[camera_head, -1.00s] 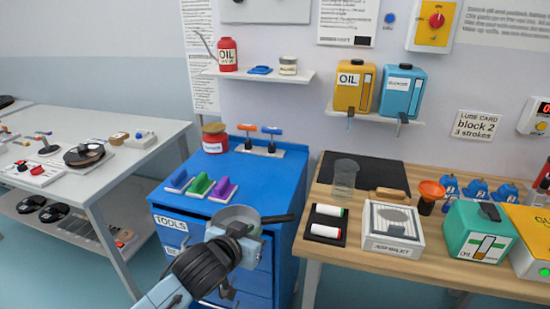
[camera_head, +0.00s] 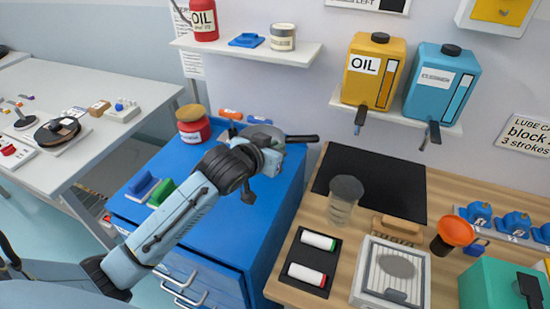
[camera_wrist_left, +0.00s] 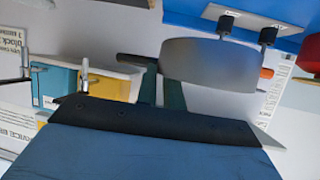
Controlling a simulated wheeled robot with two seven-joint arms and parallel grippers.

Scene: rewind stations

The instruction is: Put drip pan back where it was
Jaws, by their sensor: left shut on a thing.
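The arm hides part of the pan. In the left wrist view, the pan (camera_wrist_left: 208,66) sits large at the fingertips (camera_wrist_left: 160,88), close to the rack with orange-handled tools. I cannot tell whether the pan touches anything. My right gripper is not in view.
A red jar (camera_head: 193,128) stands at the cabinet's back left. The wooden bench on the right carries a black mat (camera_head: 365,178), a clear cup (camera_head: 344,200) and a white filter tray (camera_head: 388,275). Yellow (camera_head: 373,72) and blue oil cans (camera_head: 437,85) with taps sit on a shelf above.

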